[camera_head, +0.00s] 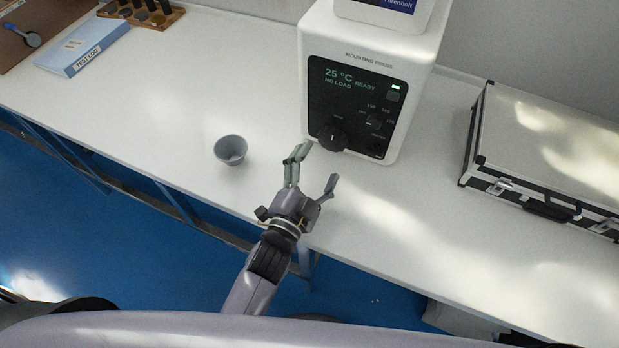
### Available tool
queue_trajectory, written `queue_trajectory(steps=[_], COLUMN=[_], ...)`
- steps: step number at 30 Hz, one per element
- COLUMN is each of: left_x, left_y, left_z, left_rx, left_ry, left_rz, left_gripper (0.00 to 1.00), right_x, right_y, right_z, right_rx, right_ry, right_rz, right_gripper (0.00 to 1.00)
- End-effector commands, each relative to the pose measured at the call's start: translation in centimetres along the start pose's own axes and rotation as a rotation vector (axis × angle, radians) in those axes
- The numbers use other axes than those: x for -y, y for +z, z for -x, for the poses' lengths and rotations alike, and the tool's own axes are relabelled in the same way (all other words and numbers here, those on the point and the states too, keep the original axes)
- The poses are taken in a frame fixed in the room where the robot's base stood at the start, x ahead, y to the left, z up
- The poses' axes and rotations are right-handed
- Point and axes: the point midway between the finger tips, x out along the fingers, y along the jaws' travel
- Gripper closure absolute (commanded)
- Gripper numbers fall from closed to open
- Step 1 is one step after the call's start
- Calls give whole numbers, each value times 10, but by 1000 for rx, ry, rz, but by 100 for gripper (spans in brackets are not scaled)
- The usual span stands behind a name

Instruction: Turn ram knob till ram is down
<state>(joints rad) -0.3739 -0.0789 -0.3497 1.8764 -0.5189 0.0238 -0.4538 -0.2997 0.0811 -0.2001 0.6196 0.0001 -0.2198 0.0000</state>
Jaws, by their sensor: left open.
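The mounting press (372,60) is a white box with a black front panel at the back middle of the bench. Its display reads 25 °C, READY and NO LOAD. A large black knob (333,138) sits at the panel's lower left, and a smaller knob (374,122) with marks around it sits to the right. I cannot read the large knob's label clearly. My left gripper (317,168) is open and empty in front of the press. Its fingers are just short of the large knob, one finger close below and left of it. My right gripper is not in view.
A grey cup (231,150) stands on the white bench (180,100) left of my gripper. A silver case (550,150) with black edges is at the right. A blue test log (82,46) and a wooden holder (150,22) are at the back left.

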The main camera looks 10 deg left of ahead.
Motion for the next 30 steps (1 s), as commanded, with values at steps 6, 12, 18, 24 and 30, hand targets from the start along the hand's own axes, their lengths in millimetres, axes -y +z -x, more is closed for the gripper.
queue_trajectory(steps=[6, 12, 18, 24, 30], left_x=[0, 0, 0, 0, 0], left_y=[1, 0, 0, 0, 0], left_z=[36, 46, 46, 46, 46], left_rx=[2, 0, -1, 0, 0], left_ry=[1, -1, -1, -1, -1], left_rz=[0, -1, -1, -1, 0], left_gripper=[25, 25, 25, 25, 25], right_x=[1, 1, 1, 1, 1], right_y=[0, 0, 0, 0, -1], right_z=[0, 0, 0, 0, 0], right_rx=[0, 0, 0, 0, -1], right_ry=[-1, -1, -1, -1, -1], right_rz=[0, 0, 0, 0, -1], right_gripper=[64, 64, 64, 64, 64])
